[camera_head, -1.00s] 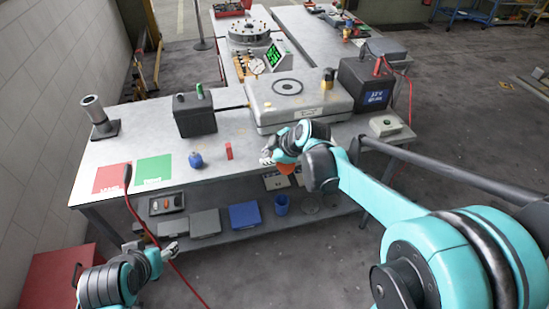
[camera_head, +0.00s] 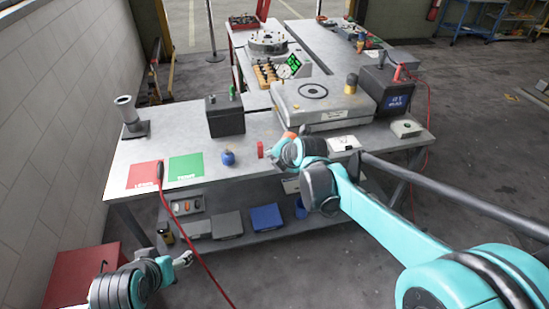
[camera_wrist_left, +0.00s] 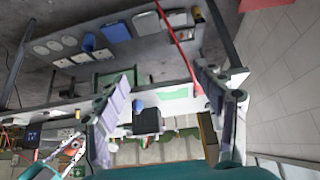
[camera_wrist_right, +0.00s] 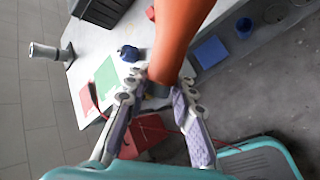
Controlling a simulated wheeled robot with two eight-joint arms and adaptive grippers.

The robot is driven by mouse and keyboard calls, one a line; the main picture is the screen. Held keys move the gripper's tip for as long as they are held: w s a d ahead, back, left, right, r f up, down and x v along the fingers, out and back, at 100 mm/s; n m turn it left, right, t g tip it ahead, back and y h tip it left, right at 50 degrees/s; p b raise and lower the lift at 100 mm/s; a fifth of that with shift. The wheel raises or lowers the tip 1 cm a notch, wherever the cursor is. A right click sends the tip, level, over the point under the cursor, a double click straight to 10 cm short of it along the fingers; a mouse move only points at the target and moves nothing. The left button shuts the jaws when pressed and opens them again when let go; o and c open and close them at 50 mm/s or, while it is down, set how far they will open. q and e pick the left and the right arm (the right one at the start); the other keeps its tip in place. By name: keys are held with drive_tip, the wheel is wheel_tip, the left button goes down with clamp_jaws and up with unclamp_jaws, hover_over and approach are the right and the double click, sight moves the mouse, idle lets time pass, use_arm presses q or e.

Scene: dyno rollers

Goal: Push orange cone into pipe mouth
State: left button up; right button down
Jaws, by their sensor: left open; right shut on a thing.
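The orange cone (camera_wrist_right: 180,35) is held in my right gripper (camera_wrist_right: 158,92), which is shut on its dark narrow end in the right wrist view. In the head view only a small orange part of the cone (camera_head: 289,135) shows above my right gripper (camera_head: 276,152), over the table's front middle. The grey pipe (camera_head: 127,112) stands upright on a dark base at the table's left end, its open mouth facing up. The pipe (camera_wrist_right: 44,52) also shows in the right wrist view, well apart from the cone. My left gripper (camera_head: 183,260) is open and empty, low before the table.
Red and green mats (camera_head: 186,166), a blue round object (camera_head: 228,158) and a small red block (camera_head: 260,149) lie on the table between pipe and right gripper. A black box (camera_head: 225,116) stands behind them. A red cable (camera_head: 185,230) hangs over the front edge.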

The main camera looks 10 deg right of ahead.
use_arm(q)
drive_tip(key=shift+w+d+r+n+t+h, duration=0.8)
drive_tip(key=shift+w+d+n+h, duration=1.75)
drive_tip(key=shift+w+d, duration=2.15)
drive_tip(key=shift+w+d+r+n+t+h, duration=0.45)
drive_tip(key=shift+w+d+n+t+h, duration=0.9)
drive_tip(key=shift+w+d+n, duration=3.3)
drive_tip(key=shift+w+d+r+n+t+h, duration=0.6)
drive_tip(key=shift+w+d+n+h, duration=1.65)
drive_tip(key=shift+d, duration=4.1)
drive_tip(key=shift+w+m+h, duration=0.25)
drive_tip(key=shift+w+m, duration=0.4)
drive_tip(key=shift+w, duration=0.25)
drive_tip(key=c, duration=1.1)
drive_tip(key=o, duration=1.4)
drive_tip(key=shift+c, duration=0.2)
